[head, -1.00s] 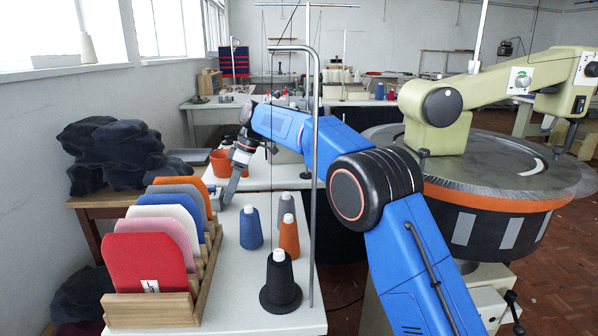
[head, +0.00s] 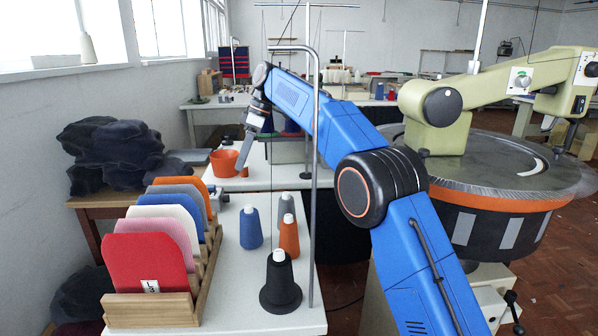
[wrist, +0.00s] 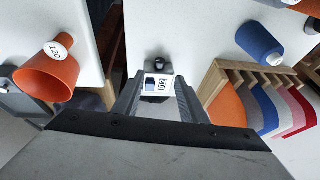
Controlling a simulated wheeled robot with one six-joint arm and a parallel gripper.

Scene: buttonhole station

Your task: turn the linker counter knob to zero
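A white dial plate with a round grey knob (head: 523,80) and a green mark sits on the pale green arm of the linker (head: 440,110), at the right in the head view. Its setting is too small to read. My gripper (head: 240,166) is far left of it, pointing down above the white table near the orange pot. In the wrist view my gripper (wrist: 158,84) is open, its two fingers apart with nothing held. Between and beyond the fingers a small white box (wrist: 158,86) with a display and a dark round top stands on the table, apart from the fingers.
A metal pole (head: 315,200) rises in front of my arm. The linker's round bed (head: 480,175) lies right.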

